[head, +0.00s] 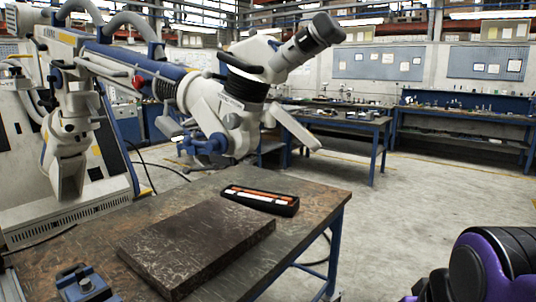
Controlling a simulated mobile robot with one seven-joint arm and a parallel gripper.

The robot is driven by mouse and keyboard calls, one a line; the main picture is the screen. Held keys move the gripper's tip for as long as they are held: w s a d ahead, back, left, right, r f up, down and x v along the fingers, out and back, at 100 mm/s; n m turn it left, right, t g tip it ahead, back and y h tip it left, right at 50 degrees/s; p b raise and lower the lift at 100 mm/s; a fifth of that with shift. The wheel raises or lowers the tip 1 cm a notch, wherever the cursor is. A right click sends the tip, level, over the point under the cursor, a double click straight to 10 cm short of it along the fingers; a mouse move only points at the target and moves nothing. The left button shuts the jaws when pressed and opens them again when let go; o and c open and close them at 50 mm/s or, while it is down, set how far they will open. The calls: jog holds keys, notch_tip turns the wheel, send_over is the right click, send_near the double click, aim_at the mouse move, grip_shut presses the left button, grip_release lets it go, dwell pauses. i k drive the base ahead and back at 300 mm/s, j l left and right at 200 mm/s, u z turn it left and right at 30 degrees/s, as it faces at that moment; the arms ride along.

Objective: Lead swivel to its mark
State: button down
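A large white and blue microscope arm (133,66) reaches from the left over the table in the head view. Its microscope head (233,110) hangs at the arm's end, above and behind the table, with a grey and black eyepiece tube (307,40) pointing up to the right. A black ribbed collar (244,88) and a blue knob (207,144) sit on the head. I cannot tell for certain which joint is the swivel, and no mark for it can be made out. My gripper is not in view; only a purple and black part of my arm shows at the lower right.
The worktable (312,212) holds a dark flat slab (198,243), a black tray (263,199) with orange and white items, and a blue metal fixture (82,285). A white cabinet stands at left. Open floor (420,215) lies to the right, with benches behind.

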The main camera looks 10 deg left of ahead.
aim_at(85, 102)
jog(key=i+u, duration=0.1)
jog(key=u, duration=0.25)
jog(key=i+l+u, duration=0.1)
jog(key=u, duration=0.3)
jog(key=i+l+u, duration=0.1)
jog(key=u, duration=0.25)
jog(key=i+l+u, duration=0.25)
jog(key=l, duration=0.15)
jog(key=i+l+u, duration=0.25)
jog(key=l, duration=0.15)
jog(key=k+j, duration=0.05)
jog(key=k, duration=0.1)
